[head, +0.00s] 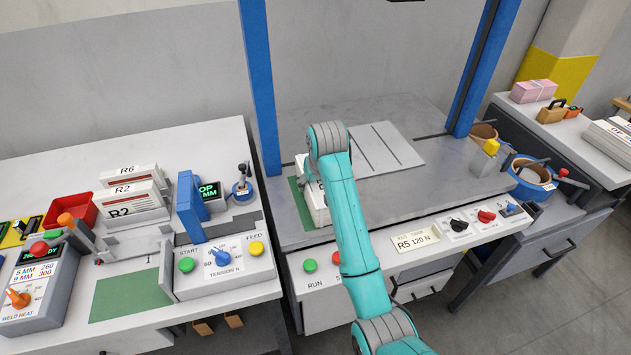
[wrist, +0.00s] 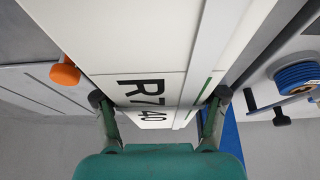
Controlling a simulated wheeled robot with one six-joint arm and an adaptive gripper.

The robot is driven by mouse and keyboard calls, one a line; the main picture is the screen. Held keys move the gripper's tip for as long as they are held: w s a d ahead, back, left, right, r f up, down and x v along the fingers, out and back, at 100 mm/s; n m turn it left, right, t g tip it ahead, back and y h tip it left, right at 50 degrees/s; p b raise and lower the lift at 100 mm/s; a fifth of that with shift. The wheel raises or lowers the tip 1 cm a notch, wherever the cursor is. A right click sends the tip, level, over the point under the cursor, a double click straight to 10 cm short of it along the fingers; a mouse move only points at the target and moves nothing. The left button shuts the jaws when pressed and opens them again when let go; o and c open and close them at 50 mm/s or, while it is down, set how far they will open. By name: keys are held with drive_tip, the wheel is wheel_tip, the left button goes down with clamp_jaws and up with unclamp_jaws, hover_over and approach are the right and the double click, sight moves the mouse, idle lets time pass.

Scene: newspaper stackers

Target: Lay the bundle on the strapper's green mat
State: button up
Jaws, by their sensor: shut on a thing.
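A white bundle (head: 314,206) is at the left of the grey table under the blue arch in the head view, partly hidden by my arm. A green mat (head: 296,192) shows beside it; I cannot tell whether the bundle rests on the mat or hangs just above it. The fingers are hidden in the head view.
Blue posts (head: 261,85) flank the table. Control knobs (head: 457,225) line the table's front edge. The grey plate (head: 378,147) right of my arm is clear.

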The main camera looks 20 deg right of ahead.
drive_tip(key=o, duration=1.9)
drive_tip(key=shift+c, duration=0.2)
drive_tip(key=shift+o, duration=0.2)
drive_tip(key=shift+f, duration=0.1)
drive_tip(key=shift+f, duration=0.1)
